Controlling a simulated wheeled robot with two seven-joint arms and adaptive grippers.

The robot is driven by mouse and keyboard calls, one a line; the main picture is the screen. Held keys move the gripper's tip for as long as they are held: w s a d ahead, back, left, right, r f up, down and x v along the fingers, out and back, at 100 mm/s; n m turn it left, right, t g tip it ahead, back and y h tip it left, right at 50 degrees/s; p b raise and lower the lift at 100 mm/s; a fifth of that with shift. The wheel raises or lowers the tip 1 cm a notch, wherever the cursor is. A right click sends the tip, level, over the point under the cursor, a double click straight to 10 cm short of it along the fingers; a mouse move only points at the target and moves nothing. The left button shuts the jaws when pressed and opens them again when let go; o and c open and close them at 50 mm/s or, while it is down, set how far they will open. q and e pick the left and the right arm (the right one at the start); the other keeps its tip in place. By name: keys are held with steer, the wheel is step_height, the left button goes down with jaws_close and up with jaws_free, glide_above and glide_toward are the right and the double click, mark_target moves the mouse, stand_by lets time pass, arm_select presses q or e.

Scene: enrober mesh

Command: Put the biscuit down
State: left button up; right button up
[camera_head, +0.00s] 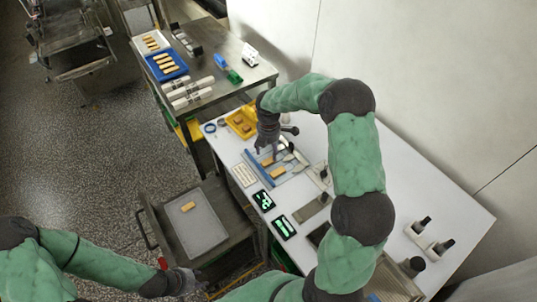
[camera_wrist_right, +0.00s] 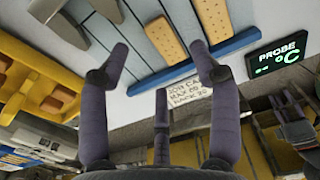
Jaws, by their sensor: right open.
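The mesh station, a grey rack with blue rails (camera_head: 251,168), lies on the white table. In the right wrist view two tan biscuits, one here (camera_wrist_right: 166,41) and one beside it (camera_wrist_right: 187,14), lie side by side on the rack, near its blue rail (camera_wrist_right: 190,66). My right gripper (camera_head: 269,151) is over the rack. Its fingers (camera_wrist_right: 160,50) are spread and empty, with the nearer biscuit showing between and beyond the tips; whether they touch it is unclear. My left gripper (camera_head: 187,281) is low, near the cart; its fingers are too small to read.
A cart tray (camera_head: 208,232) holds one biscuit (camera_head: 188,207). A yellow tray (camera_head: 241,122) with brown pieces stands behind the rack. Two green-lit displays (camera_head: 263,200) (camera_head: 284,227) line the table's front edge. A blue tray (camera_head: 166,66) of biscuits sits on the back bench.

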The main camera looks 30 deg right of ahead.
mark_target(269, 159)
step_height(269, 159, up, 8)
steer(key=shift+f+p, duration=0.25)
steer(key=shift+p, duration=0.15)
